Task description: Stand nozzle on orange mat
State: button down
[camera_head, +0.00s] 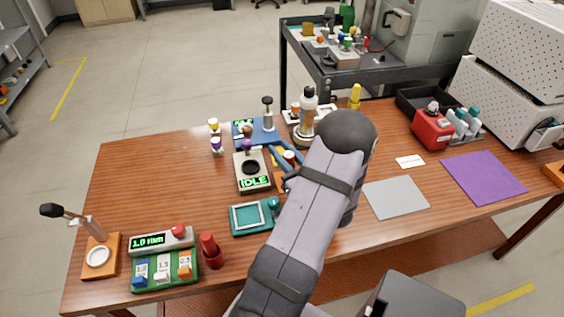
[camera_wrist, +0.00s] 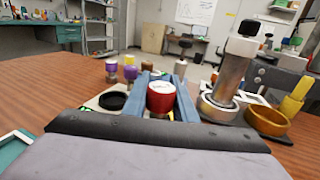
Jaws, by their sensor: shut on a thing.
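My gripper (camera_wrist: 160,80) has two blue fingers and is shut on a small red cylinder with a pale top, apparently the nozzle (camera_wrist: 160,97). In the head view, the gripper (camera_head: 281,150) is over the middle of the table, and the red nozzle (camera_head: 289,156) shows just beyond my arm. The nozzle looks about upright; its lower end is hidden, so I cannot tell whether it touches anything. The orange mat (camera_head: 556,173) seems to be the orange patch cut off at the right picture edge, right of the purple mat.
A grey mat (camera_head: 396,197) and a purple mat (camera_head: 484,178) lie bare at right. A white card (camera_head: 410,162) lies between.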

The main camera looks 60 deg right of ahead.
jog(key=shift+f, duration=2.05)
jog(key=shift+f, duration=0.15)
jog(key=c, duration=1.4)
grip_release()
jog(key=shift+c, duration=0.2)
jog(key=shift+r, duration=0.25)
jog(key=b+v, duration=0.1)
jog(key=v, duration=1.1)
jog(key=shift+f, duration=0.1)
